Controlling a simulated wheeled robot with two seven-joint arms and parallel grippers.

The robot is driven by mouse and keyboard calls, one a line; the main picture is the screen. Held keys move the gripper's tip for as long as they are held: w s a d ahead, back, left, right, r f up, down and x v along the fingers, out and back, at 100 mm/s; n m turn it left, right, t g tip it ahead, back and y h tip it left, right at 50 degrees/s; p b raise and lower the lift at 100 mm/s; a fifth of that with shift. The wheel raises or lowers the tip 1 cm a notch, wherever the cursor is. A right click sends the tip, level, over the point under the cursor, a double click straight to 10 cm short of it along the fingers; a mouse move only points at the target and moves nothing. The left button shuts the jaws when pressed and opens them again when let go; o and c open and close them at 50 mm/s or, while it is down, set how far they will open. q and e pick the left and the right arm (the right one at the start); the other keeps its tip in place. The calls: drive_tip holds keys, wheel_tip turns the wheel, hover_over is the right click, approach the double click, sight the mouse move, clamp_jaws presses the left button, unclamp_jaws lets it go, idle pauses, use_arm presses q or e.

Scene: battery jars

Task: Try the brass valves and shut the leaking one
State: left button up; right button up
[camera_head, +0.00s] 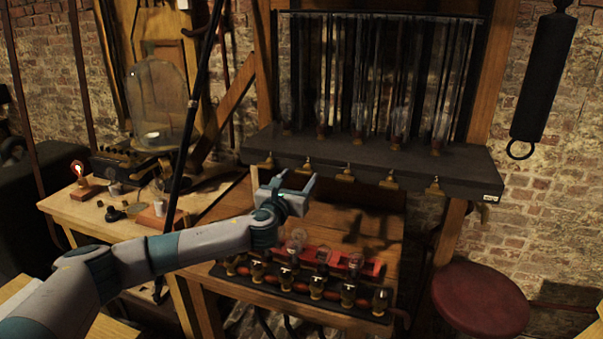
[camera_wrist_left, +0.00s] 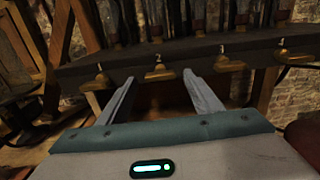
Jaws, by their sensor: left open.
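Several brass valves hang in a row from the front edge of a dark shelf (camera_head: 330,150). The leftmost valve (camera_head: 264,163), the second valve (camera_head: 306,166), the middle valve (camera_head: 346,174), the fourth valve (camera_head: 388,182) and the rightmost valve (camera_head: 434,187) all show. My left gripper (camera_head: 293,182) is open and empty, just below and in front of the second valve. In the left wrist view the valve under number 2 (camera_wrist_left: 158,71) lines up between my fingertips (camera_wrist_left: 159,79), apart from them. Which valve leaks cannot be told. My right gripper is not in view.
Glass tubes (camera_head: 360,85) stand on the shelf. Below, a black and red rack (camera_head: 300,275) holds bulbs and brass fittings. A bench (camera_head: 90,210) with a glass bell jar (camera_head: 157,100) is at left; a red stool (camera_head: 480,298) stands at lower right.

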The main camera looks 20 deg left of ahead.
sight(304, 171)
use_arm(q)
drive_tip(key=shift+w, duration=1.3)
drive_tip(key=c, duration=1.1)
drive_tip(key=shift+o, duration=0.2)
